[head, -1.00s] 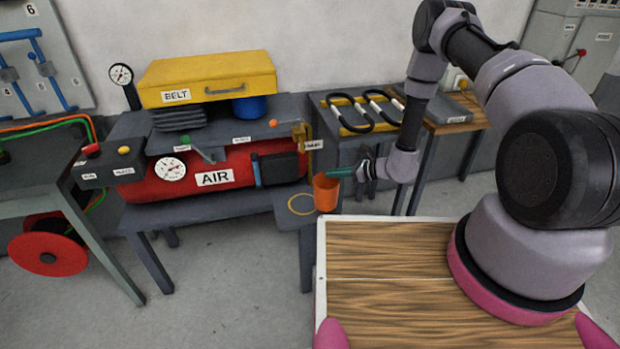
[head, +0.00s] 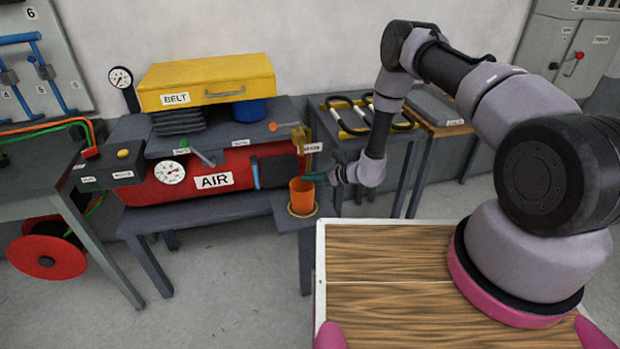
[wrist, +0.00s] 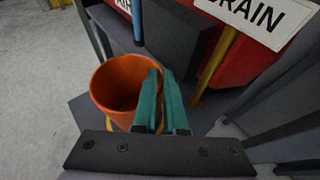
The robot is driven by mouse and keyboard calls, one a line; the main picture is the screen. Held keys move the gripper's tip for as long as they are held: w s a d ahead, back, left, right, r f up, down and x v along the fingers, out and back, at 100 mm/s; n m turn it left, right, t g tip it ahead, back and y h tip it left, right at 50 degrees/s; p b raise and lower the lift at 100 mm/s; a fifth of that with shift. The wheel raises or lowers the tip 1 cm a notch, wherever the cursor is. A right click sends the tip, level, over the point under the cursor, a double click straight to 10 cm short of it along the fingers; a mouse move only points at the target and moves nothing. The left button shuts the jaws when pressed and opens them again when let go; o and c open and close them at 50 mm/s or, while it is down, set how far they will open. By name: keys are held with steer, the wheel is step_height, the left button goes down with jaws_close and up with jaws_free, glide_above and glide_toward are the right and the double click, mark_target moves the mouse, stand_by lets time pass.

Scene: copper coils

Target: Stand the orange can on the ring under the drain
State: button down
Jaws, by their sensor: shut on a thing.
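The orange can (head: 302,198) is upright over the yellow ring (head: 290,211) on the small grey shelf at the right end of the red AIR tank. The can hides most of the ring; I cannot tell whether its base touches the shelf. My gripper (head: 308,177) reaches in from the right with green fingers shut on the can's rim. In the wrist view the fingers (wrist: 158,95) grip the near right wall of the open, empty-looking can (wrist: 112,85). The brass drain (head: 300,138) with its label is just above and behind the can.
The red AIR tank (head: 215,178) and its grey bench stand left of the can. A grey table with black looped belts (head: 365,115) is behind my arm. My wooden deck (head: 390,280) is in front. The shelf's left part is bare.

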steer(key=c, duration=1)
jaws_free()
steer(key=shift+o, duration=0.2)
steer(key=v, duration=1.2)
step_height(320, 180, up, 23)
steer(key=n+g, duration=0.4)
steer(key=n, duration=0.3)
steer(key=s+d+r+n+h, duration=0.1)
steer(key=s+r+n, duration=0.25)
steer(key=r, duration=0.45)
steer(key=s+d+r+n+h, duration=0.1)
steer(key=s+d+r+n, duration=0.1)
steer(key=s+r, duration=0.35)
steer(key=s+d+r+n+t+h, duration=0.5)
steer(key=s+d+r+h, duration=0.3)
steer(key=s+d+r, duration=0.6)
steer(key=s+r+n, duration=0.1)
steer(key=s+r, duration=0.2)
steer(key=shift+r+t, duration=0.35)
steer(key=shift+t, duration=0.05)
